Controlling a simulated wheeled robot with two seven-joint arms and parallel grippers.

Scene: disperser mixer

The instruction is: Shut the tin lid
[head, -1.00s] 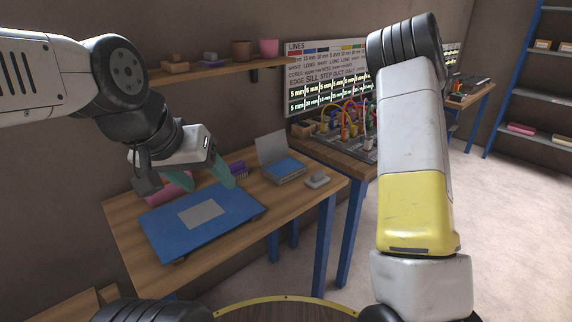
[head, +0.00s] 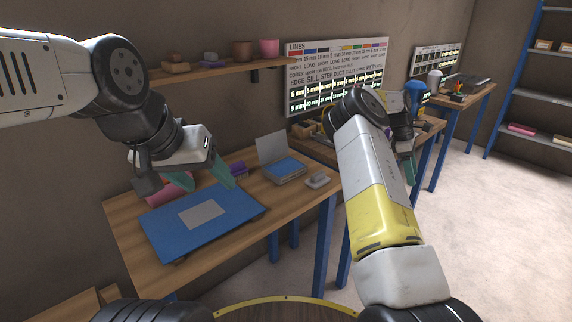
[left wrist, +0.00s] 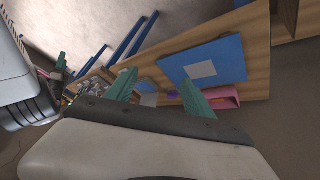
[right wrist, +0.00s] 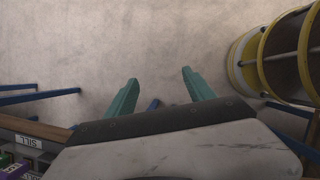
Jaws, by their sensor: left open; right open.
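The tin (head: 287,172) stands on the wooden table in the head view, right of the blue mat. Its grey lid (head: 271,147) stands up, open, at the back, and the inside shows blue. My left gripper (head: 208,182) is open and empty above the back of the mat, left of the tin and apart from it. In the left wrist view, my left gripper (left wrist: 157,84) has its fingers spread, with the tin small and partly hidden beyond them. My right gripper (right wrist: 155,85) is open and empty over bare floor in the right wrist view; in the head view its arm partly hides it.
The blue mat (head: 165,233) with a grey patch covers the table's left part. A pink item (head: 172,188) and a purple item (head: 238,168) lie behind it. A small grey block (head: 318,181) sits right of the tin. A yellow-rimmed drum-like frame (right wrist: 275,60) shows in the right wrist view.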

